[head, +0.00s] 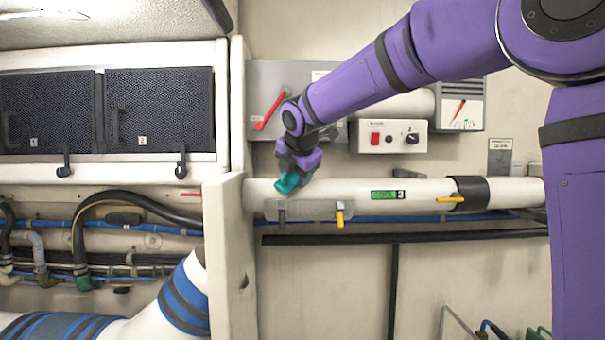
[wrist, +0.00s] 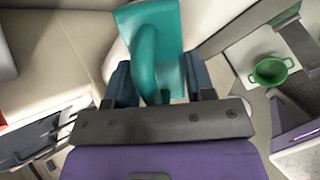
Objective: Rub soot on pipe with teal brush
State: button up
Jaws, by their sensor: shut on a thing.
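In the head view my gripper (head: 297,168) is at the left part of the white pipe (head: 420,190), just above the grey bracket under it. It is shut on the teal brush (head: 287,183), which sits against or just in front of the pipe; I cannot tell if it touches. In the wrist view the teal brush (wrist: 153,55) has its loop handle between the two dark fingers of my gripper (wrist: 158,88). The pipe carries a green label and a black band. I cannot make out soot on it; the gripper and brush hide part of its left end.
A pale upright partition (head: 228,260) stands just left of the gripper. A control box with a red switch (head: 388,136) and a grey panel with a red lever (head: 270,110) are above the pipe. A yellow lever (head: 340,215) hangs below it. The wrist view shows a green pot (wrist: 270,70).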

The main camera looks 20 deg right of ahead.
jog(key=shift+w+a+f, duration=0.1)
jog(key=shift+f, duration=0.05)
jog(key=shift+c, duration=0.6)
jog(key=shift+r, duration=0.2)
jog(key=shift+a+v, duration=0.1)
jog(key=shift+v, duration=1.35)
jog(key=shift+a+v, duration=0.15)
jog(key=shift+v, duration=1.3)
jog(key=shift+w+r, duration=0.15)
jog(key=shift+r, duration=0.05)
jog(key=v, duration=0.2)
jog(key=shift+a+r, duration=0.15)
jog(key=shift+r, duration=0.2)
jog(key=shift+s, duration=0.25)
